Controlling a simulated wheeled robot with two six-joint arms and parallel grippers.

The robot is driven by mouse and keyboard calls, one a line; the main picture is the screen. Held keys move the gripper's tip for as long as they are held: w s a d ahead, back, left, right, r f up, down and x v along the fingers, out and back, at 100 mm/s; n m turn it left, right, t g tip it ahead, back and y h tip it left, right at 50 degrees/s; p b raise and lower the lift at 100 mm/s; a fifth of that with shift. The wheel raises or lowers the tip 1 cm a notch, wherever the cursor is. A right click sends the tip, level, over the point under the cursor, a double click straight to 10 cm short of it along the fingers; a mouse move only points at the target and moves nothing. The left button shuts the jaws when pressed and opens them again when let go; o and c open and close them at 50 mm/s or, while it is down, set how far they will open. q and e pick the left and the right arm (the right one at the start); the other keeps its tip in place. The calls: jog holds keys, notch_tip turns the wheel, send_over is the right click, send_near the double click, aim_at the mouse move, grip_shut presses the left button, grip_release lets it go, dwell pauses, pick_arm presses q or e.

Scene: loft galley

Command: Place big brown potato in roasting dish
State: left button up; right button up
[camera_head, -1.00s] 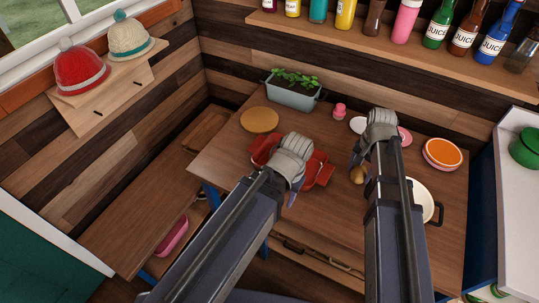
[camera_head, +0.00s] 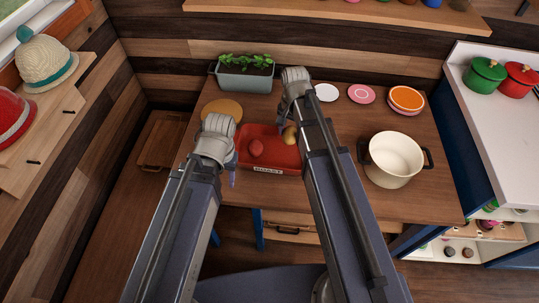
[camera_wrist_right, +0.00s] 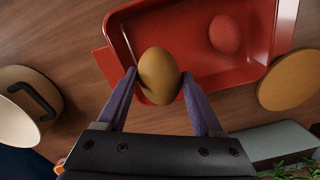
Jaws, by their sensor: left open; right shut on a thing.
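The brown potato (camera_head: 290,134) is between the fingers of my right gripper (camera_head: 285,130), at the right part of the red roasting dish (camera_head: 285,158). In the right wrist view the potato (camera_wrist_right: 159,75) is gripped between two purple fingers (camera_wrist_right: 158,92) and overlaps the dish's near wall (camera_wrist_right: 190,85). Its height above the dish is hard to tell. A reddish potato-like item (camera_head: 256,148) lies inside the dish and also shows in the wrist view (camera_wrist_right: 224,33). My left gripper (camera_head: 234,168) is open and empty at the dish's left end. My right forearm hides the dish's right end.
A cream pot (camera_head: 394,158) stands on the table at the right. A round wooden board (camera_head: 222,108) and a planter (camera_head: 245,77) are behind the dish. Plates (camera_head: 361,94) lie at the back right. Bare tabletop lies between dish and pot.

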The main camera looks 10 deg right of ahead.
pick_arm(q)
jog(key=shift+f+b, duration=3.1)
pick_arm(e)
send_over(288, 156)
jog(key=shift+w+f, duration=0.1)
jog(key=shift+f, duration=3)
pick_arm(q)
jog(key=shift+f, duration=0.1)
pick_arm(e)
jog(key=shift+f, duration=0.1)
pick_arm(q)
notch_tip(288, 156, down, 4)
jog(key=b, duration=0.3)
jog(key=shift+r+b, duration=0.25)
jog(key=shift+b, duration=0.1)
pick_arm(e)
notch_tip(288, 156, down, 4)
jog(key=shift+r, duration=0.25)
pick_arm(q)
jog(key=shift+f, duration=0.2)
pick_arm(e)
jog(key=shift+f, duration=0.15)
jog(key=o, duration=1.4)
jog(key=shift+o, duration=0.2)
pick_arm(q)
jog(key=shift+r, duration=0.2)
pick_arm(e)
jog(key=shift+r, duration=0.2)
